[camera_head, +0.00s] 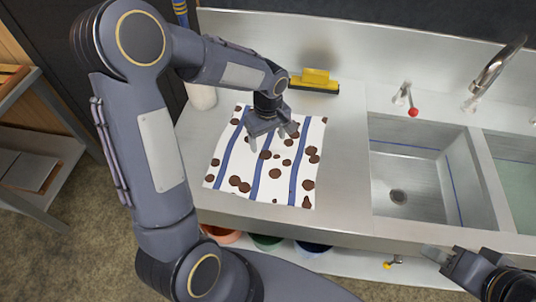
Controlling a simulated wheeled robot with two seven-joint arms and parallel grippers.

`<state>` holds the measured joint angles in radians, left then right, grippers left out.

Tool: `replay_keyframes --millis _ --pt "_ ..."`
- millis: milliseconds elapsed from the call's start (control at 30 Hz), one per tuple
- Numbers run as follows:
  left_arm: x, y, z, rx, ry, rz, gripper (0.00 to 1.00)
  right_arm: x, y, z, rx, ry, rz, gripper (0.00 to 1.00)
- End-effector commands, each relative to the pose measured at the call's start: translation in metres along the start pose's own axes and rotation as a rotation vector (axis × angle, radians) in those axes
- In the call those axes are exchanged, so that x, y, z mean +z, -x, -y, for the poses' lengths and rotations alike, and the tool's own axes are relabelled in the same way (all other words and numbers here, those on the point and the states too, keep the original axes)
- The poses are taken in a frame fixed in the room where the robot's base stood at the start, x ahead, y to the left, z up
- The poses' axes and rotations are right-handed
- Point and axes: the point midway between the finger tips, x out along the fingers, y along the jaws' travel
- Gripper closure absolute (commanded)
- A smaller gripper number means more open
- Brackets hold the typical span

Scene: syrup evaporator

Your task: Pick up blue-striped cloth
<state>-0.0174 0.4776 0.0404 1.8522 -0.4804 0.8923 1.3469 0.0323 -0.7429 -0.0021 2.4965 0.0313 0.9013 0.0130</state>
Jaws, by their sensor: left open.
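The blue-striped cloth (275,174) is white with blue stripes and several brown spots. It lies flat on the metal counter, left of the sink. My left gripper (268,143) is open above the upper middle of the cloth, fingers pointing down at it. It hides a small part of the cloth. Whether the fingertips touch the cloth, I cannot tell. My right gripper (434,254) is at the lower right, in front of the counter's edge and away from the cloth. Its jaw state is not clear.
A yellow-and-black squeegee-like tool (315,82) lies behind the cloth. A white cylinder (202,97) stands at the back left. The sink basin (405,190), a red-knobbed tap (411,108) and a faucet (492,70) are to the right. Colored buckets (313,248) sit below the counter.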

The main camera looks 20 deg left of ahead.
Motion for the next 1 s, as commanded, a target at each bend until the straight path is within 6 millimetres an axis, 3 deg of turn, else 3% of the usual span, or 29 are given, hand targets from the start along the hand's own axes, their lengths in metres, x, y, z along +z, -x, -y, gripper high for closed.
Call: replay_keyframes --millis 33,200,567,1000 --pt "0.0 -0.015 0.0 0.0 0.0 0.0 0.27 0.005 -0.011 -0.005 0.0 0.0 0.0 0.64" --pt "0.0 -0.03 -0.001 0.001 -0.001 -0.001 0.27 0.012 -0.024 -0.011 0.0 0.0 0.0 0.64" --pt "0.0 -0.032 0.0 0.0 0.0 0.0 0.27 0.013 -0.025 -0.012 0.0 0.0 0.0 0.64" --pt "0.0 -0.033 0.0 -0.001 0.0 0.001 0.55 0.013 -0.025 -0.012 0.0 0.0 0.0 0.64"
